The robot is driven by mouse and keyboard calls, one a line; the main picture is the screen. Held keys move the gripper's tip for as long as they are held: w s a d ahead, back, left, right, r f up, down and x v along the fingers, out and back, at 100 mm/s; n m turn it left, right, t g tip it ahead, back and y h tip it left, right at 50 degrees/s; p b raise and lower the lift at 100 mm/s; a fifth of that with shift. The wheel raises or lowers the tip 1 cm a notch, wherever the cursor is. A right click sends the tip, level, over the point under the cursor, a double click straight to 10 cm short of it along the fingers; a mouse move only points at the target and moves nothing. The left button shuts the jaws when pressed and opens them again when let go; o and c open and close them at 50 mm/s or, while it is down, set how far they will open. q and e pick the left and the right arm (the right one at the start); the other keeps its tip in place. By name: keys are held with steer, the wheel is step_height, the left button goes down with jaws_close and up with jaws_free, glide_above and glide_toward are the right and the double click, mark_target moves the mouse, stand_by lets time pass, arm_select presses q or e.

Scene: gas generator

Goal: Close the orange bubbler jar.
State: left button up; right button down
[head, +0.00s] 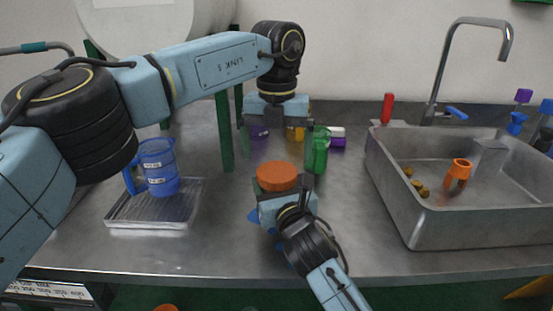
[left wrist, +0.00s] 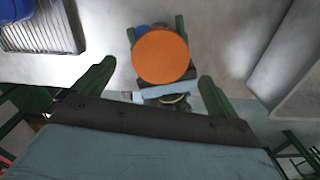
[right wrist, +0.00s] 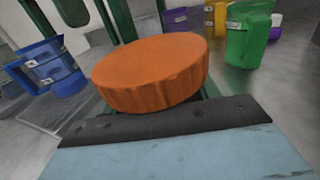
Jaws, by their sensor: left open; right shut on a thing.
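The orange lid (head: 278,176) is a ribbed disc lying roughly level above my right gripper (head: 284,190). It also shows in the left wrist view (left wrist: 160,55) and, close up, in the right wrist view (right wrist: 152,72). Blue parts (head: 254,216) stick out under it; the body of the bubbler jar is mostly hidden. My right gripper is shut on the jar beneath the lid; I cannot tell whether the lid is seated. My left gripper (head: 277,135) is open and empty, pointing down behind the lid in the head view. The lid shows ahead of its fingers in the left wrist view.
A green jar (head: 317,150) and several small coloured jars stand behind. A blue beaker (head: 158,168) is on a metal tray (head: 150,215) at left. A steel sink (head: 460,225) with an orange piece (head: 458,172) is at right. The bench front is clear.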

mark_target(277, 171)
arm_select(q)
steer(key=shift+c, duration=0.5)
steer(key=n, duration=0.1)
steer(key=r+n, duration=0.1)
steer(key=n, duration=0.1)
steer(key=shift+n, duration=0.3)
steer(key=n, duration=0.2)
steer(key=r+n, duration=0.1)
steer(key=shift+n, duration=0.4)
steer(key=n, duration=0.3)
steer(key=shift+r, duration=0.35)
steer(key=n, duration=0.2)
steer(key=r+n, duration=0.1)
steer(key=n, duration=0.1)
steer(key=shift+n, duration=0.4)
steer(key=shift+f, duration=0.1)
steer(key=shift+f, duration=4)
